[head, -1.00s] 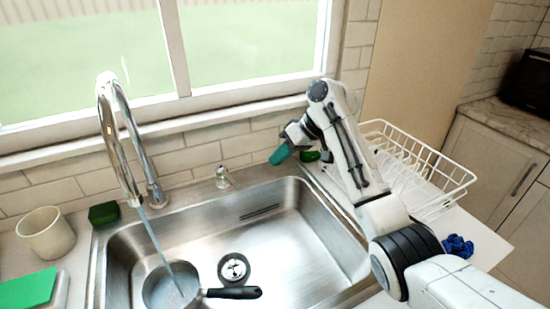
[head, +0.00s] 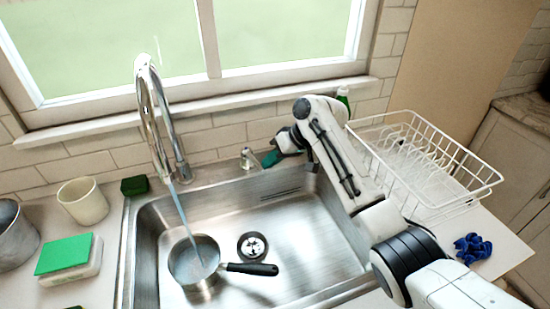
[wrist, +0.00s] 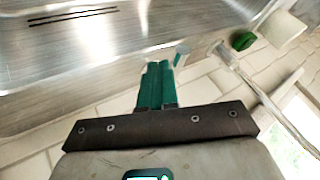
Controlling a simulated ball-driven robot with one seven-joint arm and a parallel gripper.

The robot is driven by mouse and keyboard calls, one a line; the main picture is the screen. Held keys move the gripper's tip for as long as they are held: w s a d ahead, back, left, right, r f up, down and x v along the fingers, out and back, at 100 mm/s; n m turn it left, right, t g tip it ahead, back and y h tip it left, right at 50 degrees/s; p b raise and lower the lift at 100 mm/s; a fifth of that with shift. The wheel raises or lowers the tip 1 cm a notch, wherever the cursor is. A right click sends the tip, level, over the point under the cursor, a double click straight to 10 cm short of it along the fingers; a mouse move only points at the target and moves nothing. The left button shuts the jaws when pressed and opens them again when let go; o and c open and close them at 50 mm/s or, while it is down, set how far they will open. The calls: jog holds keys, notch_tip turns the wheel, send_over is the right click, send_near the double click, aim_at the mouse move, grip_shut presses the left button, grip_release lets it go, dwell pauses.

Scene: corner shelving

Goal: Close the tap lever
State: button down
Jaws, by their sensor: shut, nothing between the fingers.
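The chrome tap (head: 150,110) arches over the sink, and a stream of water (head: 184,220) runs from it into a pan (head: 195,260). The small tap lever (head: 248,157) stands on the sink's back rim, right of the tap. It also shows in the wrist view (wrist: 181,56), just beyond the fingertips. My gripper (head: 268,159), with teal fingers, is just right of the lever. In the wrist view my gripper (wrist: 156,66) has its fingers together and empty. Whether it touches the lever I cannot tell.
The steel sink (head: 310,235) holds the black-handled pan and a drain (head: 252,246). A white dish rack (head: 470,205) stands at right, with a blue cloth (head: 473,248) nearby. A cup (head: 83,201) and sponges stand at left. A green bottle (head: 343,98) is behind my arm.

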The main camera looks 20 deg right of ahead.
jog(key=a+p, duration=0.1)
jog(key=s+m+p, duration=0.1)
jog(key=p, duration=0.1)
jog(key=shift+a+t+h, duration=0.3)
jog(key=shift+a+t, duration=0.1)
jog(key=shift+d, duration=0.1)
